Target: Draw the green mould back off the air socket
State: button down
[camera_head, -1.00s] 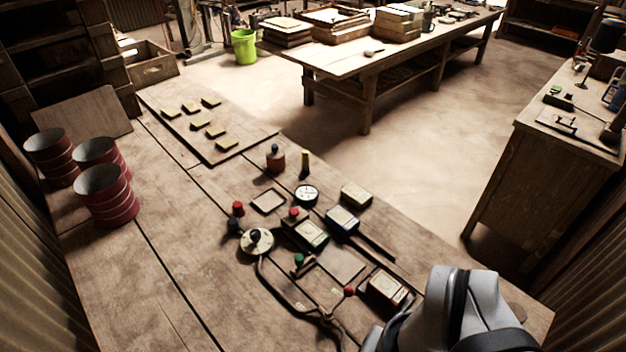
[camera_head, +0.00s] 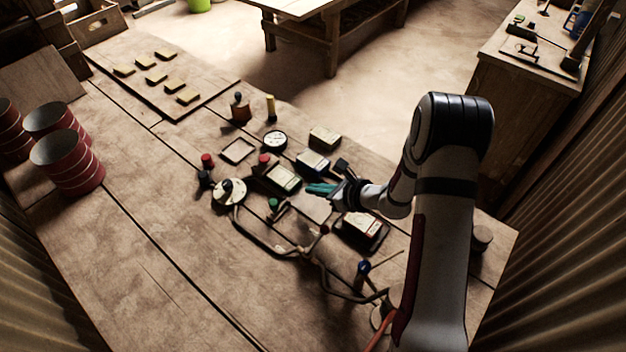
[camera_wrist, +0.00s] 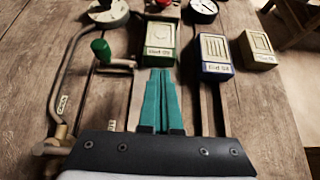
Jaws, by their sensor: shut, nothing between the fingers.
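The green mould (camera_head: 284,178) is a small block with a green-edged, pale lettered top. It lies near the middle of the bench and shows at the top centre of the wrist view (camera_wrist: 160,38). A red knob (camera_head: 264,159) stands at its far end. I cannot clearly make out the air socket there. My gripper (camera_head: 312,188) has teal fingers, closed together and empty. In the wrist view its fingertips (camera_wrist: 161,72) point at the mould's near end; I cannot tell whether they touch it.
The blue mould (camera_wrist: 214,53) sits right of the green one, with a pale mould (camera_wrist: 257,48) beyond. A green-knobbed lever (camera_wrist: 101,48) and bent pipe (camera_wrist: 70,75) stand left. A red-edged mould (camera_head: 362,229) lies under my arm. The bench's left front is clear.

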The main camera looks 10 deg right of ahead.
aim_at(283, 176)
jog(key=w+a, duration=0.6)
jog(key=shift+a+f, duration=0.1)
jog(key=shift+f, duration=0.65)
jog(key=shift+f, duration=0.1)
